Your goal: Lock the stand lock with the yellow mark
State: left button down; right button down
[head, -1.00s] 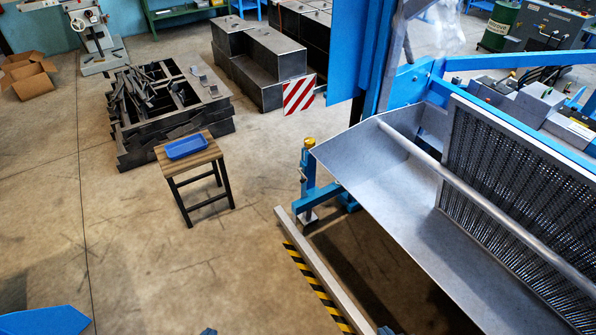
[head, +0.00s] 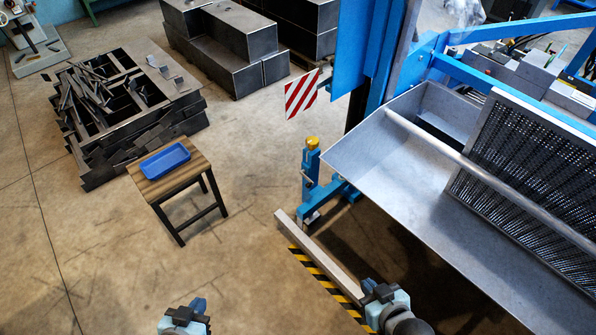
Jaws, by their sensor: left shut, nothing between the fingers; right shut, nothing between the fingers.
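The stand lock's yellow mark (head: 312,142) looks like a yellow cap on top of a short blue post (head: 310,168) at the machine's near left corner, in the middle of the head view. A small lever-like part shows on the post's left side, too small to read its position. My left gripper (head: 184,316) is at the bottom edge, left of the middle, shut and empty. My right gripper (head: 376,292) is at the lower right of the post, shut and empty, in front of the striped floor edge. Both are well apart from the post.
A stool (head: 160,192) with a blue tray (head: 165,160) stands left of the post. A pale beam (head: 320,252) with black-yellow striping lies in front of it. The metal trough (head: 400,145) overhangs at right. A red-white striped plate (head: 301,94) sticks out behind. Floor between stool and beam is clear.

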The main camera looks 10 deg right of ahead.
aim_at(308, 185)
jog(key=i+j, duration=0.4)
jog(key=i+j+z, duration=0.1)
jog(key=i+j, duration=0.3)
jog(key=j, duration=0.2)
jog(key=i+j+z, duration=0.1)
jog(key=i+j, duration=0.3)
jog(key=j, duration=0.1)
